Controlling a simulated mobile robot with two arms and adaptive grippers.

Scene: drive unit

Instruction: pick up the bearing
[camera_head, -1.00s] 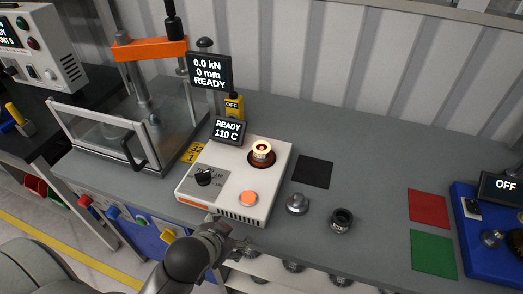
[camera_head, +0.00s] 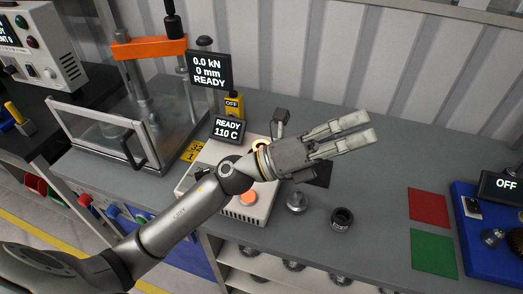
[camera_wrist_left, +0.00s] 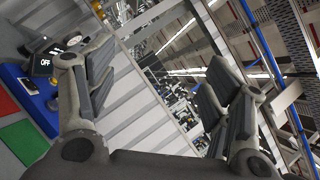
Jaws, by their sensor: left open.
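The bearing (camera_head: 259,143), a small ring with a warm glow, sits on the white heater (camera_head: 207,158), whose display reads READY 110 C. Only its upper edge shows; my left wrist hides the rest. My left gripper (camera_head: 362,130) is open and empty. It is raised over the bench, with its fingers pointing right, past the bearing and over the dark square pad. In the left wrist view my two fingers (camera_wrist_left: 158,90) stand wide apart with nothing between them; the bearing is not seen there. My right gripper is not in view.
A silver domed part (camera_head: 297,202) and a dark ringed part (camera_head: 341,219) stand on the grey bench. Red (camera_head: 428,208) and green (camera_head: 433,252) pads lie to the right, beside a blue unit (camera_head: 485,262). A glass-guarded press (camera_head: 110,140) stands left.

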